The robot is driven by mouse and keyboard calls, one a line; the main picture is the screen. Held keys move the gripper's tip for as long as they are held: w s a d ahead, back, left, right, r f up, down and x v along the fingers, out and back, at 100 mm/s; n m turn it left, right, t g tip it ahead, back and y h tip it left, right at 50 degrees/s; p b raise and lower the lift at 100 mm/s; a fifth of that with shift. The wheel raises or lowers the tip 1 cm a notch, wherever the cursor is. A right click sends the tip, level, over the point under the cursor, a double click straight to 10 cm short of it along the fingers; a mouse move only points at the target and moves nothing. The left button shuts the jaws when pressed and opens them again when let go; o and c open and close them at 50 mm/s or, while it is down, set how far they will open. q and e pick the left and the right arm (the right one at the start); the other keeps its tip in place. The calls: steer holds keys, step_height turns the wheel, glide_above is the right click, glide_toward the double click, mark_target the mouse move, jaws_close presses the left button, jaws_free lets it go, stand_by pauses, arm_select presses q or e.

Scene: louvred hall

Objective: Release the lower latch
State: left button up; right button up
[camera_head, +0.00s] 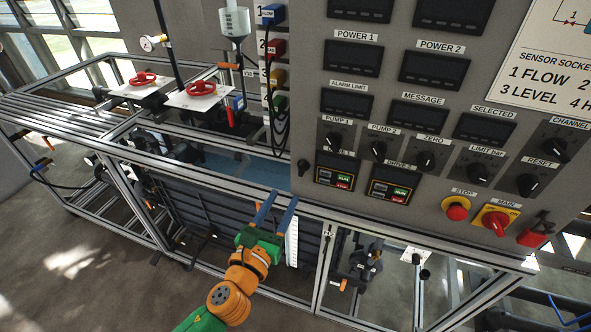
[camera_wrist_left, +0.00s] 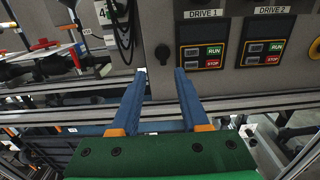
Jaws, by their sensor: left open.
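A small dark knob (camera_head: 303,167) sits low on the left edge of the grey control panel (camera_head: 310,110). It looks like the lower latch, though no label on it can be read. In the left wrist view the same dark knob (camera_wrist_left: 162,53) shows just beyond and between my fingertips. My left gripper (camera_head: 283,196) is open and empty, its two blue fingers pointing up toward the panel's lower left corner. The left wrist view shows the fingers (camera_wrist_left: 160,72) apart, with nothing between them. They appear short of the knob and below it. My right gripper is not in view.
The DRIVE 1 keypad (camera_head: 334,171) is right of the knob. Dark cables (camera_head: 281,125) hang by numbered sockets left of the panel. An aluminium frame rail (camera_head: 400,243) runs below. Red handwheels (camera_head: 201,88) stand further left. A red stop button (camera_head: 457,208) is at right.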

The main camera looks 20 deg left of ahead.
mark_target(301, 172)
arm_select(q)
steer(key=w, duration=0.3)
steer(key=w+b, duration=0.1)
steer(key=w, duration=0.5)
steer(key=shift+w+d+f+b, duration=0.15)
steer(key=shift+w+d+b, duration=0.15)
steer(key=shift+w+d, duration=0.1)
steer(key=shift+w, duration=0.1)
steer(key=shift+s, duration=0.2)
jaws_close()
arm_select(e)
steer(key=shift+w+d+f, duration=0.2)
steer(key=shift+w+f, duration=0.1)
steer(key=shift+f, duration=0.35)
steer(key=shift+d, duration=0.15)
